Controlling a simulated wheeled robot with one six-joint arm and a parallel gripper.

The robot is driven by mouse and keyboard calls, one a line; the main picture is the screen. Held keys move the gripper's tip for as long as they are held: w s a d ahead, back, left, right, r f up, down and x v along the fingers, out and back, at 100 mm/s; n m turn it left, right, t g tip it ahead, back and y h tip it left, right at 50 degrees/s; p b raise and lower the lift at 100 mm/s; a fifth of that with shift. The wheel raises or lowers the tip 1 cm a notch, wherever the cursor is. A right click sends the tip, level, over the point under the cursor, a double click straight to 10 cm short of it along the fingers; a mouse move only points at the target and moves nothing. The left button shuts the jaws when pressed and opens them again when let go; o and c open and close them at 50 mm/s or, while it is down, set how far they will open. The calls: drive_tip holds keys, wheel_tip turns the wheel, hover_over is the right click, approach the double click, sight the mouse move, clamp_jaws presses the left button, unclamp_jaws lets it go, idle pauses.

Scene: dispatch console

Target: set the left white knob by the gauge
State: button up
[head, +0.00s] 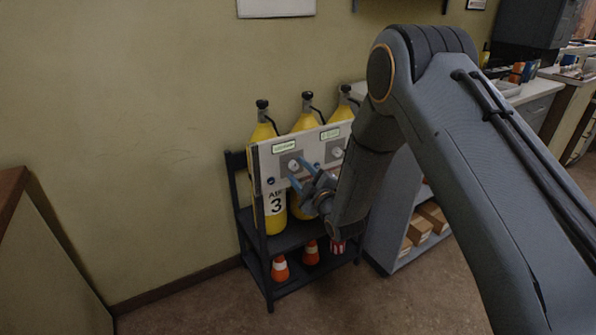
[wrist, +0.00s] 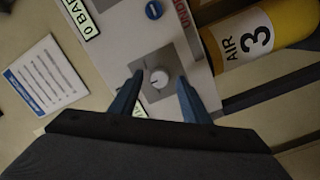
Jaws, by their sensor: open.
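The left white knob (wrist: 159,78) is round with a small dark mark and sits on a grey square plate on the white panel (head: 262,163). In the wrist view it lies between the two blue fingers of my gripper (wrist: 160,88), with a gap on each side. In the head view my open gripper (head: 296,173) is at the left half of the panel, and its fingers partly cover that knob. A second white knob (head: 337,153) is further right. A green-lit gauge display (wrist: 82,18) reads "0 BAR" in the wrist view.
Yellow air cylinders (head: 262,131) stand behind the panel in a dark rack (head: 240,190); one is labelled AIR 3 (wrist: 247,42). Orange cones (head: 280,268) sit on the lower shelf. A blue button (wrist: 154,10) is near the knob. Open floor lies left of the rack.

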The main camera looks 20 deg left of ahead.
drive_tip(key=shift+w+a, duration=0.3)
drive_tip(key=c, duration=1)
drive_tip(key=shift+c, duration=0.2)
drive_tip(key=shift+m, duration=0.3)
drive_tip(key=m, duration=0.5)
drive_tip(key=shift+g+b, duration=0.3)
drive_tip(key=m, duration=0.5)
drive_tip(key=shift+m+g, duration=0.3)
drive_tip(key=shift+g, duration=0.1)
